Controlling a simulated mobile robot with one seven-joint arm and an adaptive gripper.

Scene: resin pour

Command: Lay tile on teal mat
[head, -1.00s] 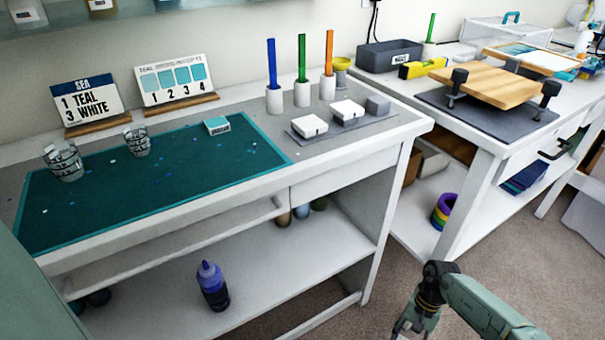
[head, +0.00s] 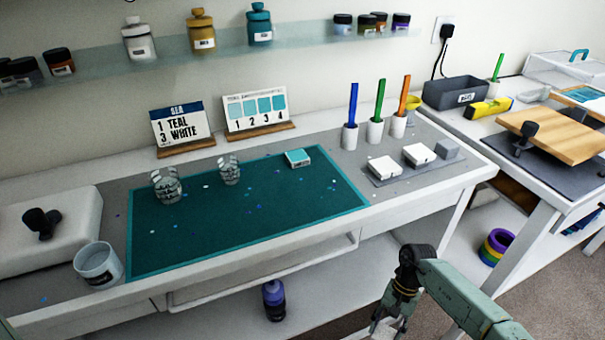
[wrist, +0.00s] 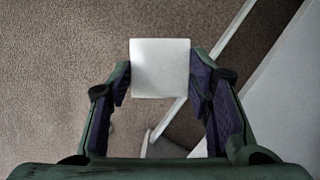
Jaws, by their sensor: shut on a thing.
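The teal mat (head: 240,218) lies flat on the workbench in the head view. My gripper (wrist: 160,82) is shut on a square white tile (wrist: 160,58), held between its two fingers in the wrist view, with carpet below. In the head view my gripper (head: 386,326) is low in front of the bench, apart from the mat, and its fingertips are partly cut off by the bottom edge. A small teal-topped tile (head: 298,156) lies on the mat's far right part. Two clear cups, a left one (head: 167,187) and a right one (head: 229,170), stand on the mat.
Two white blocks (head: 385,168) and a grey block (head: 446,149) sit on a grey tray right of the mat. Coloured sticks in white holders stand behind. A pail (head: 98,265) and a pale slab (head: 45,230) are left. The mat's front middle has free room.

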